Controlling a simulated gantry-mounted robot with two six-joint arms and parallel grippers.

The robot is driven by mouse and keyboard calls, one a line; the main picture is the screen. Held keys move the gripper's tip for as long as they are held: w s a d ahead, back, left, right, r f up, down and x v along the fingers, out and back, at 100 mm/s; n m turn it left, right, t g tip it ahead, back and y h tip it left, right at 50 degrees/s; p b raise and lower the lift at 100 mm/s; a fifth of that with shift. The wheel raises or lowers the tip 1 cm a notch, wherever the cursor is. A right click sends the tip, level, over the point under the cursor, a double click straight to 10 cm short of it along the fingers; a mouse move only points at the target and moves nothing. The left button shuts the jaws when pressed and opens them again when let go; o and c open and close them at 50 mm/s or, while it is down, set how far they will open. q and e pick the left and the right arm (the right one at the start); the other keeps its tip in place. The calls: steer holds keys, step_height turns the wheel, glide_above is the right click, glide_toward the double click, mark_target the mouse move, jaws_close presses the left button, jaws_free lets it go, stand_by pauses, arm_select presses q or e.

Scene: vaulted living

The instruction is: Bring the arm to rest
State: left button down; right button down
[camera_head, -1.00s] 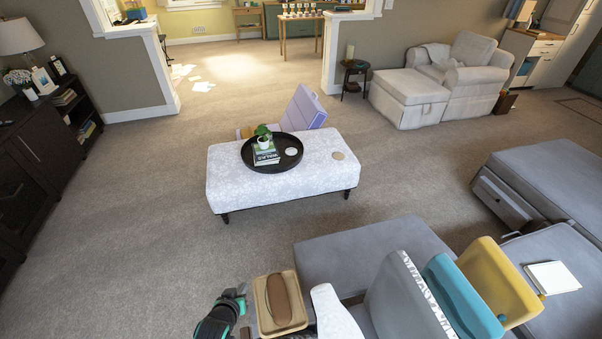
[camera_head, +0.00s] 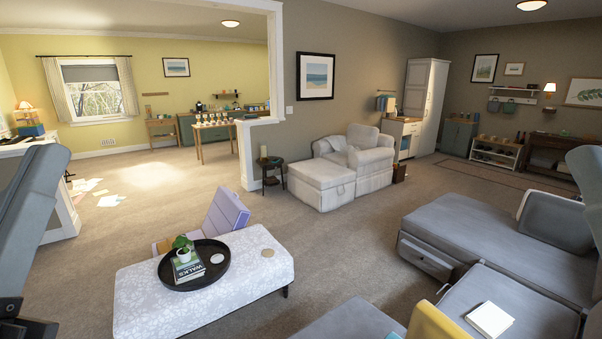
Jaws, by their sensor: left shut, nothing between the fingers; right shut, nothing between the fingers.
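Grey links of my arms (camera_head: 35,215) stand raised at the left edge of the head view, with a dark part low in the corner. Another grey link of mine (camera_head: 590,185) shows at the right edge. Neither gripper's fingers can be made out in this view. No object is seen held by my arms.
A white patterned ottoman (camera_head: 250,290) bears a black round tray (camera_head: 222,268) with a plant and books. A grey sectional sofa (camera_head: 480,235) fills the right, with a white notebook (camera_head: 490,319) on it. Open carpet (camera_head: 345,240) lies between them.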

arm_select(q)
step_height(320, 180, up, 33)
steer(key=s+m+h+p, duration=0.1)
steer(key=s+p, duration=0.1)
steer(key=p, duration=3)
steer(key=shift+s+f+m, duration=0.2)
steer(key=shift+s+m, duration=0.05)
steer(key=shift+m, duration=0.05)
steer(key=shift+d, duration=0.1)
